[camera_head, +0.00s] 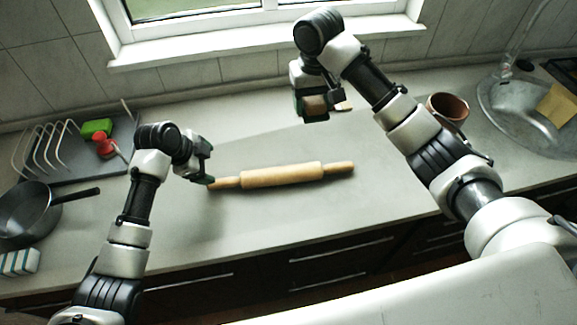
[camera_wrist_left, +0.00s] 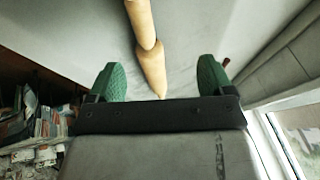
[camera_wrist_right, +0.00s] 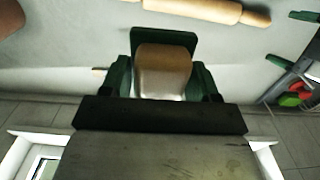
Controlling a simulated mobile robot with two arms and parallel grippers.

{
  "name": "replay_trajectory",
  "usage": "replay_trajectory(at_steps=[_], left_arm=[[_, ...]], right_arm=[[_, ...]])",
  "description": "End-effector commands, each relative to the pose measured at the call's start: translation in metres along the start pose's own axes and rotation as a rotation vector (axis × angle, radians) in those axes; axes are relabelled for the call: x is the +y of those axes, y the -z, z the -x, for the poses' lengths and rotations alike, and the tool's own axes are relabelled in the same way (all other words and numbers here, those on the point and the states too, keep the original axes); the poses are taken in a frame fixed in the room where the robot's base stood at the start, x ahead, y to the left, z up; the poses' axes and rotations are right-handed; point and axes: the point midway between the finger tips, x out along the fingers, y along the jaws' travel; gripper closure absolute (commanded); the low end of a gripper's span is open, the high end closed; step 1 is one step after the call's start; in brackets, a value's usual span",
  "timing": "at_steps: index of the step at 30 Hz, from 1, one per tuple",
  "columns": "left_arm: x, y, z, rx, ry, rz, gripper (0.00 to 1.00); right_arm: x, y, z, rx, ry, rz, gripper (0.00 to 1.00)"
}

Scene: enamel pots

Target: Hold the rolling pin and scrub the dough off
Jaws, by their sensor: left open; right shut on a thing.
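The wooden rolling pin (camera_head: 282,175) lies on the grey counter, and I cannot make out dough on it. My left gripper (camera_head: 207,182) is open at the pin's left handle. In the left wrist view the handle's end (camera_wrist_left: 153,75) points between the two green fingers of the left gripper (camera_wrist_left: 160,82). My right gripper (camera_head: 314,106) is shut on a small block (camera_wrist_right: 163,72), tan above and pale below, held behind the pin in the head view. A dark green piece shows beyond the block. The block's hidden sides leave its exact kind unclear.
A brown pot (camera_head: 447,108) and a sink (camera_head: 520,110) are at the right. The counter around the pin is clear.

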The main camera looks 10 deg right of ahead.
Motion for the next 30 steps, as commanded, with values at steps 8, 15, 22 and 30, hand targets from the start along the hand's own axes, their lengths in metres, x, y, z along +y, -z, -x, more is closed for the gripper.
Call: replay_trajectory(at_steps=[8,15,22,30], left_arm=[[-0.001,0.000,0.061,-0.001,0.003,-0.002,0.18],[0.000,0.000,0.091,-0.001,0.001,0.000,0.18],[-0.005,0.007,0.113,0.000,-0.001,0.000,0.18],[-0.015,0.021,0.146,-0.001,-0.002,0.000,0.18]], right_arm=[[0.000,0.000,0.000,0.000,0.000,0.000,0.58],[0.000,0.000,0.000,0.000,0.000,0.000,0.58],[0.000,0.000,0.022,0.001,0.000,0.000,0.58],[0.000,0.000,0.064,0.000,0.000,0.000,0.58]])
